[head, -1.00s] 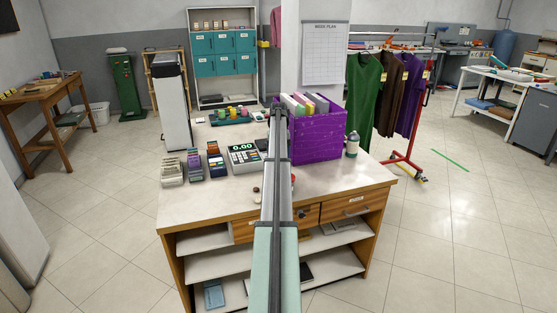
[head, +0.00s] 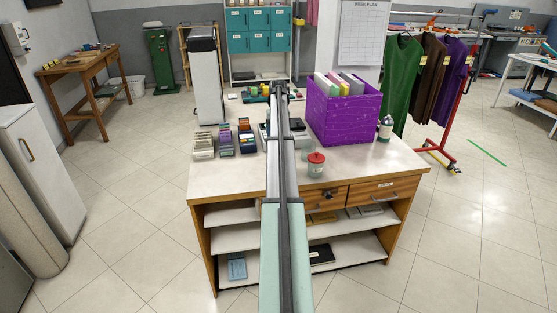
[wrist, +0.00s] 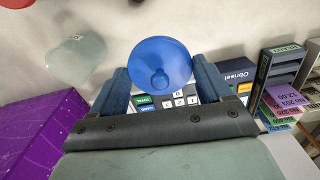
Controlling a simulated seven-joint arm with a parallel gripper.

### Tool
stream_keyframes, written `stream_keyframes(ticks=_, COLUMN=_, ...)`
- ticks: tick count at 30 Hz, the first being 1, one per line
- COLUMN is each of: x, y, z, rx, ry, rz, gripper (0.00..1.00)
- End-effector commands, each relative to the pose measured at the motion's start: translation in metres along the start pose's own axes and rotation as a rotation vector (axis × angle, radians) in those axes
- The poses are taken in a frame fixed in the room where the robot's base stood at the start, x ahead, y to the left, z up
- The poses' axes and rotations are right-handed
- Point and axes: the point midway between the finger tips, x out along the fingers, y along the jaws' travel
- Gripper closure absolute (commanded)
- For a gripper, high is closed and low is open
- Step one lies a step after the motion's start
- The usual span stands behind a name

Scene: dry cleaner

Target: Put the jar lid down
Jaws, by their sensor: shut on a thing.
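My gripper (wrist: 160,78) is shut on the jar lid (wrist: 160,60), a round blue lid with a small knob, held between the two fingers in the wrist view. The lid is above the counter, with part of a card terminal or till (wrist: 180,99) showing beneath it. In the head view my arm hides the gripper and the lid. A pale jar with a red top (head: 316,163) stands on the counter (head: 235,180) just right of my arm. A pale translucent jar (wrist: 78,58) shows at upper left in the wrist view.
A purple crate (head: 345,112) with folders stands right of my arm, with a bottle (head: 385,128) beside it. Card and tag holders (head: 225,140) stand to the left. The counter's front left is clear. Drawers (head: 370,192) are below.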

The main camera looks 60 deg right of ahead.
Motion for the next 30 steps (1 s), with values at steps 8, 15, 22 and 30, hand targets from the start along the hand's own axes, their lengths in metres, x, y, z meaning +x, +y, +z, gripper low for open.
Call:
stream_keyframes(ticks=8, x=0.011, y=-0.003, z=-0.003, rx=0.114, ry=0.001, rz=0.0, gripper=0.5)
stream_keyframes(ticks=15, x=0.036, y=-0.003, z=-0.002, rx=0.128, ry=-0.001, rz=0.0, gripper=0.5)
stream_keyframes(ticks=22, x=0.069, y=-0.003, z=-0.003, rx=0.128, ry=0.0, rz=0.0, gripper=0.5)
stream_keyframes(ticks=30, x=0.093, y=-0.003, z=-0.003, rx=0.127, ry=-0.001, rz=0.0, gripper=0.5)
